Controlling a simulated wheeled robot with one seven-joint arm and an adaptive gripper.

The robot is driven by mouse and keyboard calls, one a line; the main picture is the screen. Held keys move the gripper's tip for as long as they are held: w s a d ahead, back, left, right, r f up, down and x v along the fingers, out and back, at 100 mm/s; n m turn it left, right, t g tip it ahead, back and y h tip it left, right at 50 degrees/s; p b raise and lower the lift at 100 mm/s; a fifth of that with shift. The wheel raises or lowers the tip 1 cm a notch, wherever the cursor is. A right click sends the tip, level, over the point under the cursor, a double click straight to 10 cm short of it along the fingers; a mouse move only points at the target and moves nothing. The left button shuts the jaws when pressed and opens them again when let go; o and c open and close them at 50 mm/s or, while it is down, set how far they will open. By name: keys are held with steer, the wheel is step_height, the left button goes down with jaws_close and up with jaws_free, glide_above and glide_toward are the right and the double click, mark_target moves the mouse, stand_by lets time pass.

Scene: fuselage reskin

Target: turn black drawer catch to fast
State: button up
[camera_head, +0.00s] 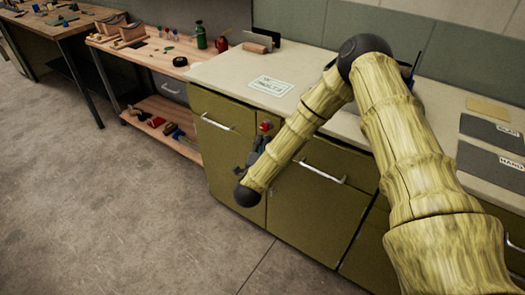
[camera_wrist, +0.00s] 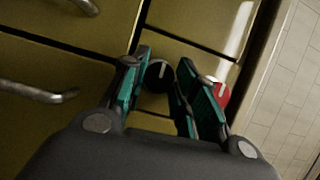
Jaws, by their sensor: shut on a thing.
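The black drawer catch (camera_wrist: 159,76) is a round black knob with a white line on its face, set on the olive cabinet front. In the wrist view its line points nearly straight up, leaning a little right. My gripper (camera_wrist: 163,66) has its teal-lined fingers on either side of the knob, shut on it. In the head view my gripper (camera_head: 257,152) is at the cabinet front, and the black catch is hidden there. A red catch (camera_wrist: 217,91) with a white mark sits just right of the right finger; it also shows in the head view (camera_head: 265,127).
Olive cabinet fronts carry metal handles (camera_head: 323,173), one (camera_wrist: 38,93) left of my gripper. The pale countertop (camera_head: 222,72) above holds a printed card (camera_head: 270,86). A wooden bench (camera_head: 150,52) with tools stands to the left. The concrete floor (camera_head: 110,190) in front is clear.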

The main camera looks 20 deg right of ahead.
steer(key=shift+m, duration=0.3)
stand_by(0.4)
steer(key=o, duration=1)
steer(key=shift+s, duration=0.1)
steer(key=v, duration=1.1)
steer(key=shift+s+a+f, duration=0.2)
steer(key=shift+s, duration=0.15)
